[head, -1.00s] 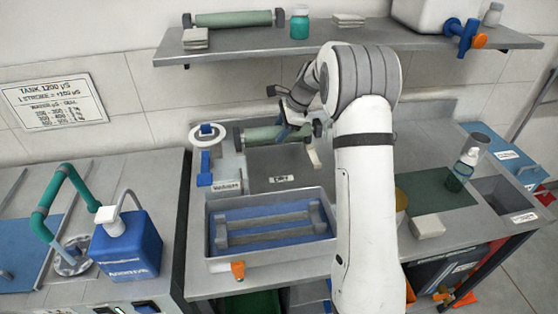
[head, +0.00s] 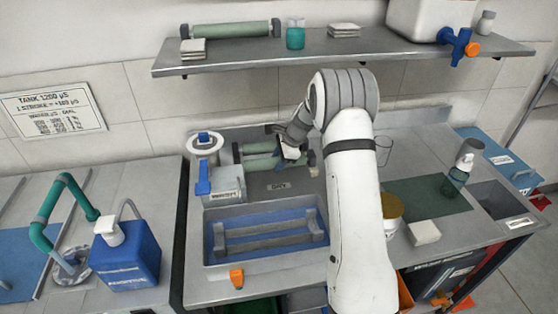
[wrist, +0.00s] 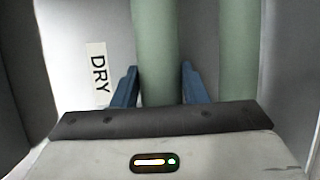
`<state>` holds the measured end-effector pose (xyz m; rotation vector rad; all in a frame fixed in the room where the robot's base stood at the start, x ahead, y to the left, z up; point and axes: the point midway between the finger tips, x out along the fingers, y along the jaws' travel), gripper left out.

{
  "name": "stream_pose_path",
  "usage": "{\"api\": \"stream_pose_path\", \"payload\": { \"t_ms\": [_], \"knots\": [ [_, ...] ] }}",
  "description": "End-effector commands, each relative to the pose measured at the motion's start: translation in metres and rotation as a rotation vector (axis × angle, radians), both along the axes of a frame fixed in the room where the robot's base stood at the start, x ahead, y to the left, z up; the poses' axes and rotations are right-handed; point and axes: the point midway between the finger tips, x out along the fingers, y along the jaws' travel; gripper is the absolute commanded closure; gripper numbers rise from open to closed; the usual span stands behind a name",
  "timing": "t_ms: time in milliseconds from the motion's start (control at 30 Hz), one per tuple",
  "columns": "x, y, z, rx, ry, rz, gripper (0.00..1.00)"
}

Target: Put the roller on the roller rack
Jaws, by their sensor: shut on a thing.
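My gripper (head: 290,152) is shut on a green roller (head: 262,164) at the back of the bench. In the wrist view this roller (wrist: 155,45) runs between the two blue fingers (wrist: 158,85). A second green roller (head: 262,147) lies just behind it, roughly parallel; in the wrist view it shows to the right (wrist: 238,50), apart from the held one. A grey plate marked DRY (head: 255,187) is in front of the rollers. My gripper hides part of both rollers. I cannot tell whether the held roller touches its support.
A grey tray with blue inside and grey bars (head: 207,255) stands in front. A wall shelf (head: 365,50) above carries another roller (head: 230,29) and a teal jar (head: 295,33). A yellow-lidded jar (head: 388,208) and white block (head: 424,232) stand right of my arm.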

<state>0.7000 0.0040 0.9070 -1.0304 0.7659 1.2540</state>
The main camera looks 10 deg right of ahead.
Motion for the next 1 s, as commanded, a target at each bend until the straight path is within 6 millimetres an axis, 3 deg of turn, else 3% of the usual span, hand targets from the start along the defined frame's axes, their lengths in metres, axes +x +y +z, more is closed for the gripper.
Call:
{"api": "stream_pose_path", "payload": {
  "t_ms": [67,100,333,700,1000],
  "knots": [
    [0.000,0.000,-0.003,0.000,-0.001,0.000,0.94],
    [0.000,0.000,-0.003,0.000,0.000,0.000,0.59],
    [0.000,0.000,-0.003,0.000,0.001,0.000,0.40],
    [0.000,-0.001,0.005,0.000,-0.001,0.001,0.39],
    [-0.011,-0.024,0.059,0.000,-0.004,-0.001,0.39]
  ]
}}
